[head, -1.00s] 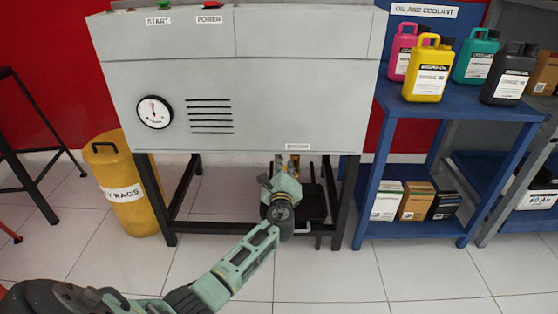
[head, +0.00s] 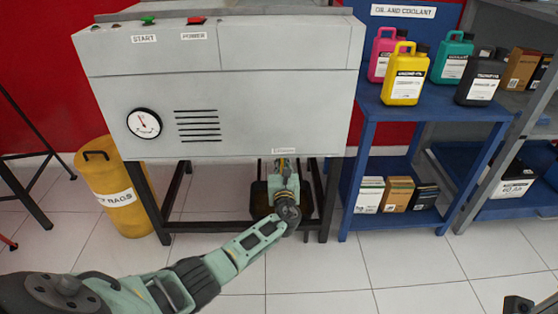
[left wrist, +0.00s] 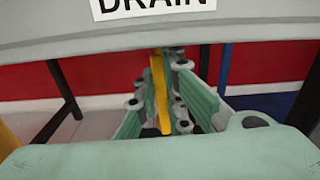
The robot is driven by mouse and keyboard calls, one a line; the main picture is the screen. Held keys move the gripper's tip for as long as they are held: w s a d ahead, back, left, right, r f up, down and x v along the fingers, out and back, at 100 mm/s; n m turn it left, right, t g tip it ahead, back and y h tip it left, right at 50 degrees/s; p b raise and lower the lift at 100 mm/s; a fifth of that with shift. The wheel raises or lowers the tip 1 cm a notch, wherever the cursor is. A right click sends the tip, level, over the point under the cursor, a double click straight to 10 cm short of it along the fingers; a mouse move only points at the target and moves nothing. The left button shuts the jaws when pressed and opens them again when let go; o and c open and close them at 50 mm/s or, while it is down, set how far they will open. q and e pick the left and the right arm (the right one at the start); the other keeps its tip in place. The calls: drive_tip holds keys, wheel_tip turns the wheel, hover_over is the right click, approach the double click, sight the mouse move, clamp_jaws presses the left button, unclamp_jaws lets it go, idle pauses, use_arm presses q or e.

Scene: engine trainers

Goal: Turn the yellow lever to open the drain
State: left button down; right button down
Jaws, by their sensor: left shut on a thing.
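The yellow lever hangs nearly upright under the grey cabinet's front edge, below the DRAIN label (left wrist: 155,6). In the left wrist view the yellow lever (left wrist: 159,88) stands between the two green fingers of my left gripper (left wrist: 163,105), which is shut on it. In the head view only a little yellow of the lever shows above the left gripper (head: 283,174), which reaches it from below and in front. The drain outlet itself cannot be made out. A dark part in the bottom right corner of the head view may belong to my right arm; its jaws cannot be read.
The grey cabinet (head: 270,110) stands on dark legs, with a dark tray (head: 260,200) on the floor beneath. A yellow rag bin (head: 112,195) stands at left. A blue shelf (head: 395,122) with bottles and boxes stands close at right. The floor in front is clear.

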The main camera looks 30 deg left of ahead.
use_arm(q)
drive_tip(key=shift+d+f+m, duration=0.1)
drive_tip(key=shift+f+m, duration=0.05)
drive_tip(key=shift+m, duration=0.15)
drive_tip(key=c, duration=1.8)
unclamp_jaws()
drive_tip(key=shift+c, duration=0.2)
drive_tip(key=shift+w, duration=0.1)
drive_tip(key=v, duration=1.2)
drive_tip(key=shift+d, duration=0.15)
